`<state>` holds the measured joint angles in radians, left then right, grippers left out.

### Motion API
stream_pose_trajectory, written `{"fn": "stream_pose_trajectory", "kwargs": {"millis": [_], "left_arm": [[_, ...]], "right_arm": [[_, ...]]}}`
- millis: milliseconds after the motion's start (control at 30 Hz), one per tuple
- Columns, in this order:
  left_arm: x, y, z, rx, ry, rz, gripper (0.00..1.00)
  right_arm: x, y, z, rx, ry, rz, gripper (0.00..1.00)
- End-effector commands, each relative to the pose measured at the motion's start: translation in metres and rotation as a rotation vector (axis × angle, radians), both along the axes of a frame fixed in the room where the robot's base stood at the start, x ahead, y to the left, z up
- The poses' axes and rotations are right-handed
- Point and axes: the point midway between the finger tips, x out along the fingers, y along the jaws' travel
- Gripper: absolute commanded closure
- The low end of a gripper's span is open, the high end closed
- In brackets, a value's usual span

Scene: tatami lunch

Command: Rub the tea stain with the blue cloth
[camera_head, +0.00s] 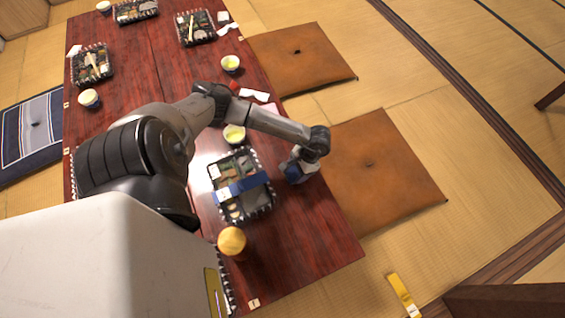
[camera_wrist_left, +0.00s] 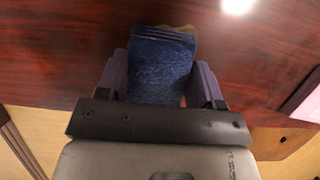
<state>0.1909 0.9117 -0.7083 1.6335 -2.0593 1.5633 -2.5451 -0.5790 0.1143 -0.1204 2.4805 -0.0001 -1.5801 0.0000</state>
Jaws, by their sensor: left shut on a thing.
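My left gripper (camera_head: 294,172) is low over the right edge area of the dark red table (camera_head: 310,225), just right of the nearest lunch box. It is shut on the blue cloth (camera_wrist_left: 160,65), which fills the space between its fingers (camera_wrist_left: 160,85) in the wrist view. The cloth also shows in the head view (camera_head: 293,174), partly hidden by the gripper. A small tan patch (camera_wrist_left: 190,29) peeks out past the cloth's far edge; I cannot tell whether it is the tea stain. Whether the cloth touches the table is unclear. My right gripper is out of view.
The lunch box with a blue band (camera_head: 258,181) is close left of the gripper. A tea cup (camera_head: 234,134) stands behind it, and a round orange-yellow item (camera_head: 232,241) in front. Brown cushions (camera_head: 385,165) lie right of the table. The table's near right corner is clear.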

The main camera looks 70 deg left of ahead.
Motion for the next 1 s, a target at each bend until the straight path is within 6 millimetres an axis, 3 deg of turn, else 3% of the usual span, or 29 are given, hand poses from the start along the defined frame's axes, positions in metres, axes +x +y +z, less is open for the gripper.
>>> {"fn": "stream_pose_trajectory", "kwargs": {"millis": [533,667,1000], "left_arm": [[-0.044,-0.012,0.001,0.000,0.003,-0.020,0.61],[-0.044,-0.010,0.023,0.003,-0.001,-0.017,0.61],[-0.048,-0.008,0.053,0.003,0.001,-0.007,0.61]], "right_arm": [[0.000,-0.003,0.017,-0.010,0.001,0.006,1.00],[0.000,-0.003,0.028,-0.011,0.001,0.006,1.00],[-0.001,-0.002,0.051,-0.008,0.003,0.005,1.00]]}}
